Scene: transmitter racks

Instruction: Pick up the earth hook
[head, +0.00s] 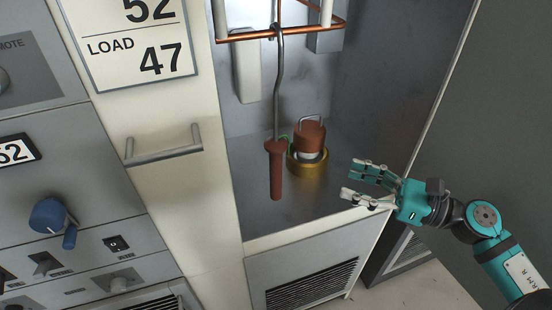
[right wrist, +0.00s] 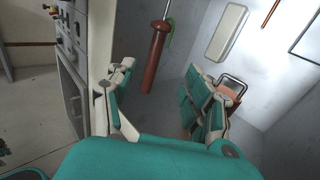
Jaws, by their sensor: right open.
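The earth hook (head: 276,165) hangs upright from a copper bar in the open cabinet bay. It has a grey metal rod and a reddish-brown handle at its lower end. In the right wrist view the handle (right wrist: 155,58) shows ahead, beyond and between my open fingers. My right gripper (head: 350,183) is open and empty, to the right of the handle and apart from it, at the bay's front opening. The right gripper also shows in the right wrist view (right wrist: 160,95). My left gripper is not in view.
A reddish-brown cylinder with a metal loop (head: 311,133) stands in a yellow ring (head: 300,171) just behind and right of the handle. The copper bar (head: 250,35) crosses above. A cream post with a grey handle (head: 165,153) and a control panel stand left.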

